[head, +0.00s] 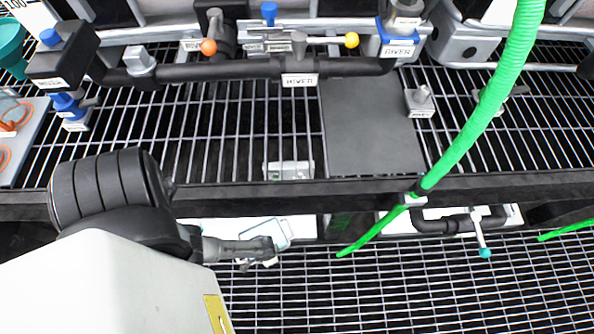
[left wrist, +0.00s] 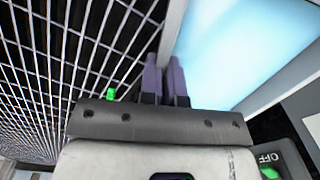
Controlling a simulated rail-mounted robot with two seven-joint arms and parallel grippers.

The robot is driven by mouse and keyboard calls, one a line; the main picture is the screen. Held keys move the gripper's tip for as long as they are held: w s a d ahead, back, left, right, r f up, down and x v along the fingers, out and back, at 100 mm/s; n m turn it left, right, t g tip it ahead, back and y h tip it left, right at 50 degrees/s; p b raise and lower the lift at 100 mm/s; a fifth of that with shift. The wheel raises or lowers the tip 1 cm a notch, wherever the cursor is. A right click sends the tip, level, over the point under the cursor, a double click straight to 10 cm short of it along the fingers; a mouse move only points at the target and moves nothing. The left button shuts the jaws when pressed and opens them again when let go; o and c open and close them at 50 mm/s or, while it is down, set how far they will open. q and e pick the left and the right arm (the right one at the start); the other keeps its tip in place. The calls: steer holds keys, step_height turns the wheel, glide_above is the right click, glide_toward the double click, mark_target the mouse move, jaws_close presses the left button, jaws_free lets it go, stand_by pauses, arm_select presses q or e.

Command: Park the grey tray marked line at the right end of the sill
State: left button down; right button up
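My left gripper (head: 270,250) is below the dark sill (head: 300,191), beside a small pale-blue and white panel-like object (head: 272,232). In the left wrist view its two purple-grey fingers (left wrist: 166,82) are close together with a narrow gap. Nothing is clearly seen between them, and a bright pale-blue surface (left wrist: 235,45) fills the area to their right. I cannot read a "line" mark on anything, so I cannot pick out the grey tray for sure. A small grey-green item (head: 290,170) sits at the rack's front edge. My right gripper is not in view.
A green hose (head: 480,112) hangs across the right side, over the sill. Black piping with labelled valves (head: 299,80) runs along the back. A flat dark grey plate (head: 370,125) lies on the rack. A black pipe with a teal-tipped lever (head: 485,252) is below the sill at right.

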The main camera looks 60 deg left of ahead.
arm_select(q)
steer(key=shift+s+a+f, duration=0.3)
steer(key=shift+s+f, duration=0.15)
steer(key=shift+f, duration=0.2)
steer(key=shift+a+f+b, duration=0.15)
steer(key=shift+f+b, duration=0.05)
steer(key=shift+b, duration=0.2)
steer(key=b, duration=0.6)
glide_toward(300, 233)
steer(key=s, duration=0.1)
steer(key=s+f, duration=0.1)
steer(key=shift+s+f, duration=0.15)
steer(key=shift+s, duration=0.2)
steer(key=shift+w+b, duration=0.55)
steer(key=shift+w, duration=0.3)
steer(key=shift+w+a+b, duration=0.15)
steer(key=shift+w+b, duration=0.3)
steer(key=shift+w, duration=0.05)
step_height(300, 233, down, 3)
steer(key=b, duration=0.3)
steer(key=shift+f, duration=0.15)
steer(key=shift+s, duration=0.15)
